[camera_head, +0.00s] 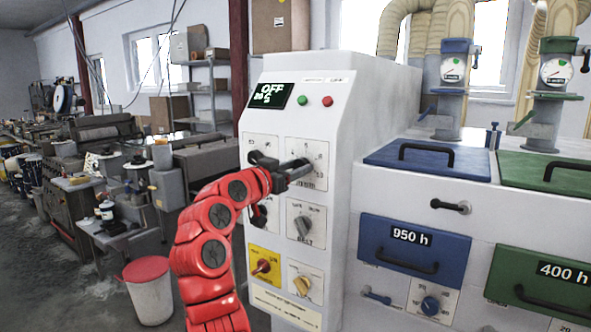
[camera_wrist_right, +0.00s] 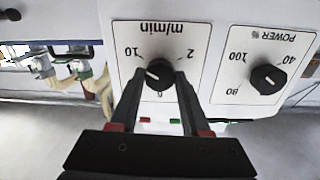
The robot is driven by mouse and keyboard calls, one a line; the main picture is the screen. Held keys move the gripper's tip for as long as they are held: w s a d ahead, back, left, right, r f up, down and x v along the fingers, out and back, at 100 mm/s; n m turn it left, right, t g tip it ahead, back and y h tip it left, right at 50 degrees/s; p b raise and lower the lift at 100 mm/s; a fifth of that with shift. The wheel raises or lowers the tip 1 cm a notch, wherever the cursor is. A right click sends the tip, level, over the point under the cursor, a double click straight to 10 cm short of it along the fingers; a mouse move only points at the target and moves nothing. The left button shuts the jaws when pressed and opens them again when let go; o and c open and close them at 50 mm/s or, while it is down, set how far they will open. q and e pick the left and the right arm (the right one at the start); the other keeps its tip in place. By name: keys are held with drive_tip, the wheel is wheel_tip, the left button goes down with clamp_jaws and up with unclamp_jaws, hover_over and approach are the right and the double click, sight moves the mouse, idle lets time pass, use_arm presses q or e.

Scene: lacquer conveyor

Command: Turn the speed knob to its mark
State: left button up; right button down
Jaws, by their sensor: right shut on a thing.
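The speed knob (camera_wrist_right: 158,72) is a black knob on a white plate marked m/min, upside down in the right wrist view. Its dial shows 10, 6 and 2. A small pale line shows on the knob's left side in that view; its exact reading is hard to tell. My right gripper (camera_wrist_right: 160,84) has one finger on each side of the knob and is shut on it. In the head view my right gripper (camera_head: 300,168) covers the knob at the upper right plate of the white control cabinet (camera_head: 345,130). My left gripper is not in view.
A POWER % knob (camera_wrist_right: 267,79) sits beside the speed plate. A blue drawer (camera_head: 415,250) is at right.

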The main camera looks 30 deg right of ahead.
drive_tip(key=shift+c, duration=1.8)
unclamp_jaws()
drive_tip(key=shift+a, duration=0.1)
drive_tip(key=b+v, duration=0.1)
drive_tip(key=v, duration=1.6)
drive_tip(key=shift+a, duration=0.1)
